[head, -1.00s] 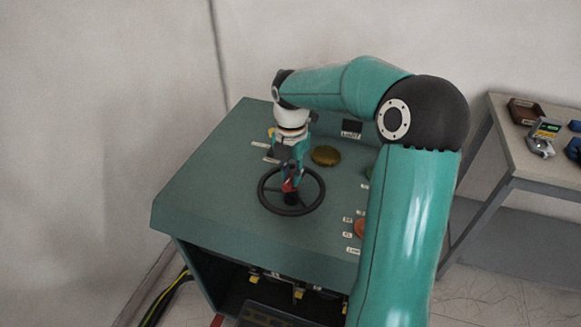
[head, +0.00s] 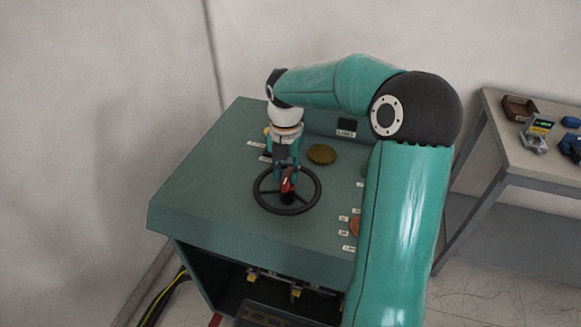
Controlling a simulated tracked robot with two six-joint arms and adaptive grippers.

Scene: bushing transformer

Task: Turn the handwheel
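The handwheel (head: 310,206) is a black ring with spokes, mounted on the sloping top of a green cabinet (head: 195,200). My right gripper (head: 285,185) points down over the wheel's middle, at its hub. A small red part (head: 288,180) shows between or beside its fingers. The fingers hide part of the hub and the far rim. I cannot tell whether they are closed on the wheel. My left gripper is not in view.
A brass-coloured knob (head: 321,154) and an orange knob (head: 355,227) are on the panel near the wheel, with small labels. My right arm covers the panel's right side. A table (head: 495,115) with small items stands at the right. Cables lie at lower left.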

